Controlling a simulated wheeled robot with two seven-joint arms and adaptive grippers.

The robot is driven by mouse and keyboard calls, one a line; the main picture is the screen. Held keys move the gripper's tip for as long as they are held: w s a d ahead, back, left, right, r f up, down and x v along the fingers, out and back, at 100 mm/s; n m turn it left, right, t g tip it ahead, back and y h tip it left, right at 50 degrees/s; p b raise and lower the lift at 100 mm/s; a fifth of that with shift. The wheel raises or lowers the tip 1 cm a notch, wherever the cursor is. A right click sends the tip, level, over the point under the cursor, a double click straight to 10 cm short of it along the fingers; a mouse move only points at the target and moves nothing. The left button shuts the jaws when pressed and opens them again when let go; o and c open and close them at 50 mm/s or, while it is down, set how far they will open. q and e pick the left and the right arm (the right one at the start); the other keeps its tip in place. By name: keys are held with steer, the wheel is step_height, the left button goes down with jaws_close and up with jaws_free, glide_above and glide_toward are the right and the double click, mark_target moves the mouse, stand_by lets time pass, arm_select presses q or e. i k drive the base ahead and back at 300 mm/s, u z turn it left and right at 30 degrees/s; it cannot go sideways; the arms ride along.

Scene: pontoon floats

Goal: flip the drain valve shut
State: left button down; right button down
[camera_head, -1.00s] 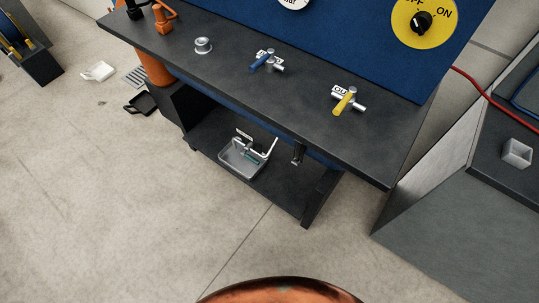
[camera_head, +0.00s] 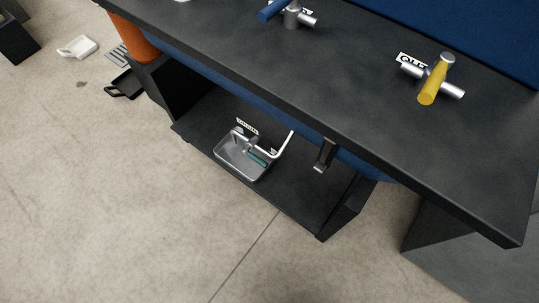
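The likely drain valve, with a teal lever (camera_head: 257,160), sits low under the bench, at a metal tray (camera_head: 226,158) on the lower shelf. A small white label (camera_head: 247,127), too small to read surely, stands just behind it. A pale bent pipe or rod (camera_head: 287,145) rises to the right of the tray. The lever lies low and slanted over the tray; the valve body is small and partly unclear. Neither of my grippers shows in this view.
The dark bench top (camera_head: 400,130) overhangs the lower shelf (camera_head: 290,195). On top are a yellow-handled valve (camera_head: 433,85) and a blue-handled valve (camera_head: 290,14). A dark bracket (camera_head: 325,155) hangs under the front edge. A black pan (camera_head: 126,84) lies left; the floor in front is clear.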

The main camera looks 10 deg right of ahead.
mark_target(245, 150)
steer(key=u, duration=0.05)
steer(key=k, duration=0.5)
steer(key=u, duration=0.8)
steer(key=i, duration=0.75)
steer(key=z, duration=0.6)
